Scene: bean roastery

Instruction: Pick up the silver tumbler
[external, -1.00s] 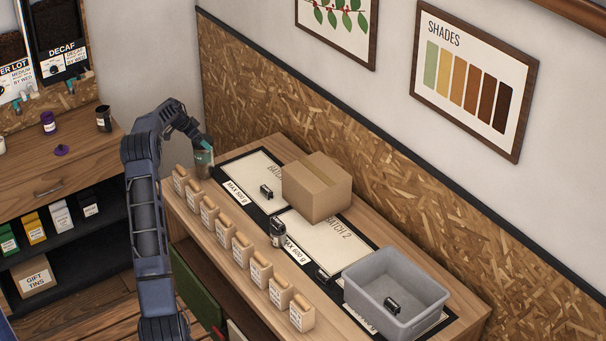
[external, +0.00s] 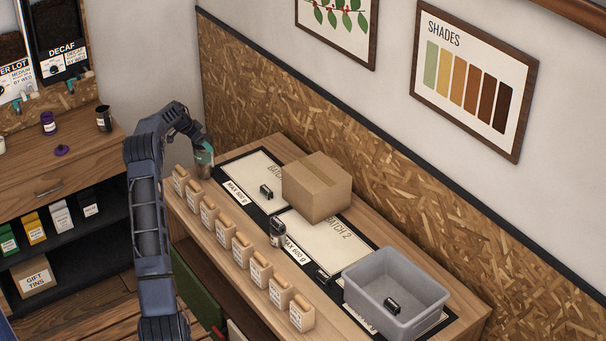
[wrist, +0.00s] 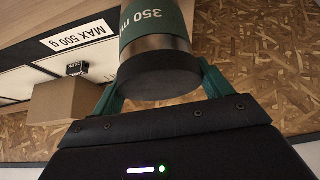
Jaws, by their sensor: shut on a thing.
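The silver tumbler (wrist: 155,68) is a grey metallic cylinder with a green band marked "350 m…", the rest cut off. My gripper (external: 204,152) is shut on it, with a green finger (wrist: 212,82) on each side in the wrist view. The near end of the tumbler is a dark round face. In the external view the tumbler (external: 205,171) is small and partly covered by the fingers, at the far left end of the counter. I cannot tell whether it touches the counter.
A row of tan bags (external: 225,231) lines the counter's front edge. A dark jar (external: 277,233) stands by the mats. A cardboard box (external: 316,187) and a grey bin (external: 397,268) stand farther right. The chipboard wall (external: 260,105) rises behind.

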